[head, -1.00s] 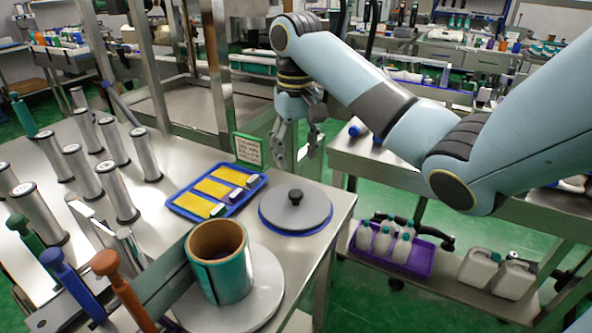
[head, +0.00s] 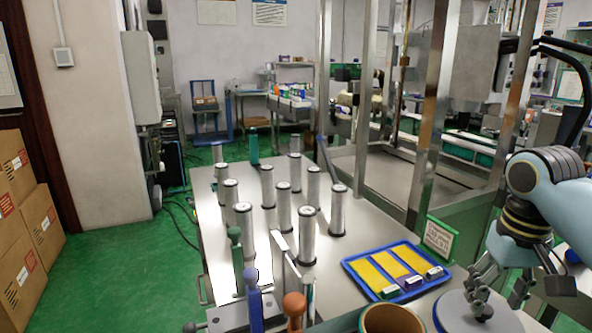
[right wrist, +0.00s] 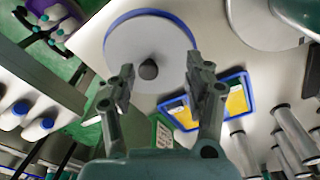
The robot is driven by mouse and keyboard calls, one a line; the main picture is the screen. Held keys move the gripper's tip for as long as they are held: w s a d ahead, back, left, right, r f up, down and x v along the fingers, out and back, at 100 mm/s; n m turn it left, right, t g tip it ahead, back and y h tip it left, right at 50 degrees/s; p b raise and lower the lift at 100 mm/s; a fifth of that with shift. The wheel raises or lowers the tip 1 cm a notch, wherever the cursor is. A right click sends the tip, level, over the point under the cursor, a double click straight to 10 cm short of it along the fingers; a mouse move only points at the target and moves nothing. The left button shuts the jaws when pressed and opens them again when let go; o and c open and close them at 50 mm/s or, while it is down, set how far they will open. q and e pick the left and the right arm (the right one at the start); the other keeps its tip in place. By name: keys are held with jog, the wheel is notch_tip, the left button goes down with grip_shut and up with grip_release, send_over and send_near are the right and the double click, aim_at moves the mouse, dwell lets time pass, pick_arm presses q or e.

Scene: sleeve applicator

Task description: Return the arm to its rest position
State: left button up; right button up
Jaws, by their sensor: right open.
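My right gripper (head: 500,290) is at the right edge of the head view, pointing down beside the table's right side. In the right wrist view my right gripper (right wrist: 160,95) has its two fingers spread apart with nothing between them. A grey round lid with a black knob (head: 478,312) lies on the table near it. In the right wrist view the lid (right wrist: 130,45) with its blue rim shows beyond the fingertips. My left gripper is in neither view.
The steel table (head: 350,225) holds several upright metal cylinders (head: 308,220), a blue tray with yellow cards (head: 400,270), a small sign (head: 438,238) and a cardboard-brown roll (head: 392,320). Coloured handles (head: 252,285) stand at the front. Cardboard boxes (head: 25,215) are stacked left.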

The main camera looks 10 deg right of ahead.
jog(key=s+a+f+n+t, duration=0.15)
jog(key=s+a, duration=0.35)
jog(key=s, duration=0.5)
jog(key=s+a+n+t, duration=0.2)
jog(key=s+a, duration=0.3)
jog(key=s, duration=0.5)
jog(key=s+d+f+g+b, duration=0.1)
jog(key=s+d+f+b, duration=0.1)
jog(key=f, duration=1.4)
jog(key=s+d+f+g+b, duration=0.1)
jog(key=f, duration=1.4)
jog(key=s+d+f+b, duration=0.1)
jog(key=s+f+b, duration=0.1)
jog(key=s+f, duration=1.4)
jog(key=shift+s+f+g, duration=0.35)
jog(key=shift+s+g, duration=0.1)
jog(key=shift+s, duration=0.45)
